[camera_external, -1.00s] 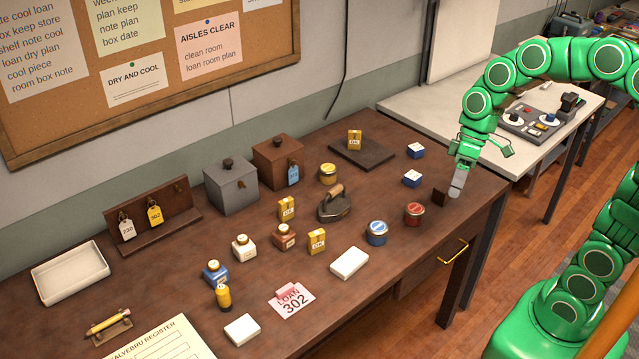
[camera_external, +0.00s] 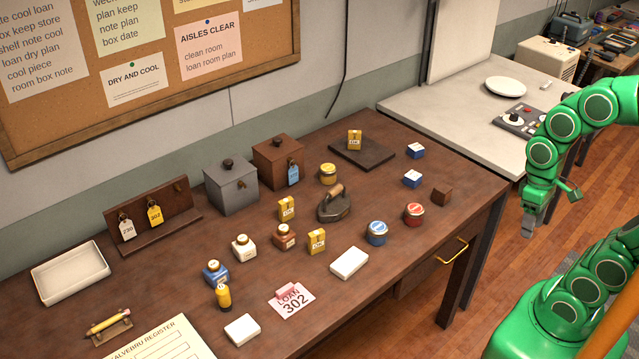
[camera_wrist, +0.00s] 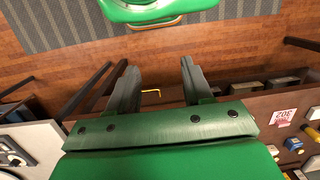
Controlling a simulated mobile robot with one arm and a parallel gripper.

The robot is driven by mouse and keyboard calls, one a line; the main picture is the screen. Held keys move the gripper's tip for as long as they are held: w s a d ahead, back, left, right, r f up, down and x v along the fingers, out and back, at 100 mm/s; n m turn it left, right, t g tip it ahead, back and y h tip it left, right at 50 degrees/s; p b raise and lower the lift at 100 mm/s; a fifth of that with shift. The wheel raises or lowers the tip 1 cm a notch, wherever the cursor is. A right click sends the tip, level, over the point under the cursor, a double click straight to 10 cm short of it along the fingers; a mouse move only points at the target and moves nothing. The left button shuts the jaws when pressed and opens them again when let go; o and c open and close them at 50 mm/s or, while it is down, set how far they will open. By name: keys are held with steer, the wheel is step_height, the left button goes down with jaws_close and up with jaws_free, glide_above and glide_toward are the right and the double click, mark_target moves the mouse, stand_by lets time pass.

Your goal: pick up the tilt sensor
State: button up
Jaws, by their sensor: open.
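No object in view is clearly marked as the tilt sensor, so I cannot tell which one it is. A small brown cube (camera_external: 441,195) sits near the right end of the dark wooden table (camera_external: 400,270). My gripper (camera_external: 530,222) is right of that table, past its edge, pointing down and apart from everything on it. In the wrist view my gripper (camera_wrist: 157,75) has its two fingers spread, with nothing between them. Beyond the fingers, the wrist view shows the floor and the drawer handle (camera_wrist: 151,93).
The table holds several jars, yellow boxes, blue-and-white boxes, an iron (camera_external: 334,205), a white block (camera_external: 349,263) and a white tray (camera_external: 70,285). A pale side table (camera_external: 440,105) behind carries a white plate (camera_external: 505,87) and a grey panel device (camera_external: 518,121). Open floor lies right of the table.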

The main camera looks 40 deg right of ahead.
steer(key=shift+w+d+m, duration=0.1)
steer(key=shift+d+m, duration=0.2)
steer(key=shift+d, duration=0.7)
step_height(320, 180, up, 5)
steer(key=w+a+r+m+y, duration=0.1)
steer(key=w+a+m+y, duration=0.6)
steer(key=w+a, duration=1.1)
steer(key=w+a+f+m+t+y, duration=0.1)
steer(key=w+a+m+t+y, duration=0.2)
steer(key=w+m, duration=0.65)
steer(key=w+a+f+m+t+y, duration=0.1)
steer(key=w+a+m+y, duration=0.3)
steer(key=w, duration=1.1)
steer(key=h, duration=0.1)
glide_toward(309, 241)
steer(key=shift+s+a+r+n, duration=0.1)
steer(key=shift+s+a+n, duration=0.2)
steer(key=shift+a, duration=0.35)
steer(key=shift+f, duration=0.5)
steer(key=shift+a+f, duration=0.1)
steer(key=shift+a, duration=0.05)
steer(key=shift+w+r+x, duration=0.1)
steer(key=shift+w+x, duration=0.05)
steer(key=shift+x, duration=1.1)
steer(key=shift+w+r+x, duration=0.1)
steer(key=shift+w+x, duration=0.05)
steer(key=shift+x, duration=1.1)
steer(key=shift+w+r+x, duration=0.1)
steer(key=shift+w+x, duration=0.05)
steer(key=shift+x, duration=1.1)
